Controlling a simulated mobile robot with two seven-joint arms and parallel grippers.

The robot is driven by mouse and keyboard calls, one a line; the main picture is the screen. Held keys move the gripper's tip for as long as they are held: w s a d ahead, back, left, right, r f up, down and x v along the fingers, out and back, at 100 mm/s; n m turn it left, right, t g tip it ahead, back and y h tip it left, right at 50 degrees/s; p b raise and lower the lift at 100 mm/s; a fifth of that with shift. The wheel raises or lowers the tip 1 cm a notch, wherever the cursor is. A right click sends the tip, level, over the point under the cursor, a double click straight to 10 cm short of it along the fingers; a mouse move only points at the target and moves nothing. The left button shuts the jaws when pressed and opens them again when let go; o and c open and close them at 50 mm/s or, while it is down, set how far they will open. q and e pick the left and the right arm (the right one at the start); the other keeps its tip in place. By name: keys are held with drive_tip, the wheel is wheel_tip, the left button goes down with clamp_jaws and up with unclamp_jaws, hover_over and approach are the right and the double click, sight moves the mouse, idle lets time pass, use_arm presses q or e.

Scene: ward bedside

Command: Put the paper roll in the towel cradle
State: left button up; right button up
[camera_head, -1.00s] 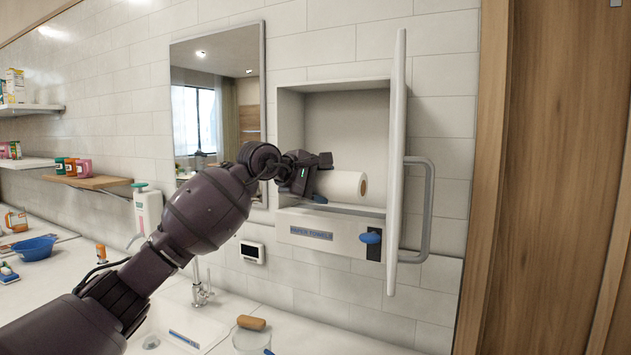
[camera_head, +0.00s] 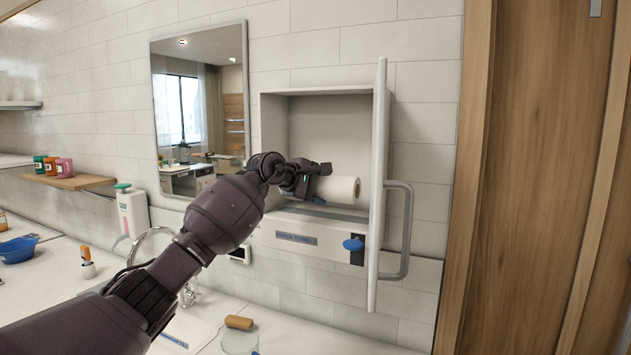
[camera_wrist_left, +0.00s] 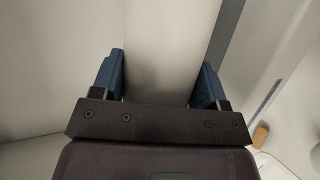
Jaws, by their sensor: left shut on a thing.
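The white paper roll (camera_head: 338,190) lies on its side in the lower part of the open wall dispenser, its brown core facing right. The towel cradle is the recess of this white dispenser (camera_head: 330,125), with a label and a blue knob on its front. My left gripper (camera_head: 312,180) reaches into the recess and is shut on the roll. In the left wrist view the roll (camera_wrist_left: 168,60) sits between the two blue fingers (camera_wrist_left: 160,82). Whether the roll touches the cradle's floor is hard to tell. My right gripper is out of view.
The dispenser's door (camera_head: 378,190) stands open at the right, with a grey handle (camera_head: 400,230). A mirror (camera_head: 200,110) hangs to the left. Below are a faucet (camera_head: 188,290), a soap bottle (camera_head: 132,215), and a wood-topped glass jar (camera_head: 240,338) on the counter.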

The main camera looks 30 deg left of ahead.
use_arm(q)
drive_tip(key=shift+w+f, duration=0.45)
drive_tip(key=shift+w, duration=0.1)
drive_tip(key=shift+w+f, duration=0.8)
drive_tip(key=shift+w, duration=0.1)
drive_tip(key=shift+a, duration=0.1)
drive_tip(key=o, duration=1.2)
drive_tip(key=shift+f, duration=0.15)
drive_tip(key=shift+f, duration=0.2)
drive_tip(key=shift+s+b, duration=0.2)
drive_tip(key=shift+b, duration=0.2)
